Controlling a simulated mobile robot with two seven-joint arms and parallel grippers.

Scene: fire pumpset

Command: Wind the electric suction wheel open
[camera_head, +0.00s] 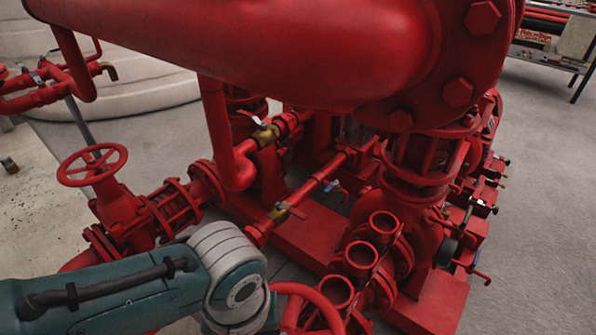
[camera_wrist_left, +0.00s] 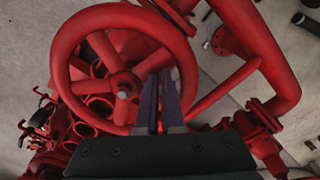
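A red spoked handwheel (camera_wrist_left: 180,35) fills much of the left wrist view, with a grey hub bolt at its centre. It appears to be the red wheel (camera_head: 328,309) partly visible at the bottom edge of the head view, beside my left arm. In the left wrist view my left gripper (camera_wrist_left: 160,80) overlaps the wheel's lower right rim, its tips reaching inside the ring near a spoke. Its fingers are close together with a narrow red strip between them. I cannot tell whether they touch the rim. In the head view the left gripper is hidden. My right gripper is not in view.
Another red handwheel (camera_head: 92,165) stands at the left on a valve. A large red pipe (camera_head: 290,45) crosses above. Several open red cylinders (camera_head: 361,255) stand beside the lower wheel. Thin pipes with brass valves run through the middle. Grey floor (camera_head: 545,200) is clear at the right.

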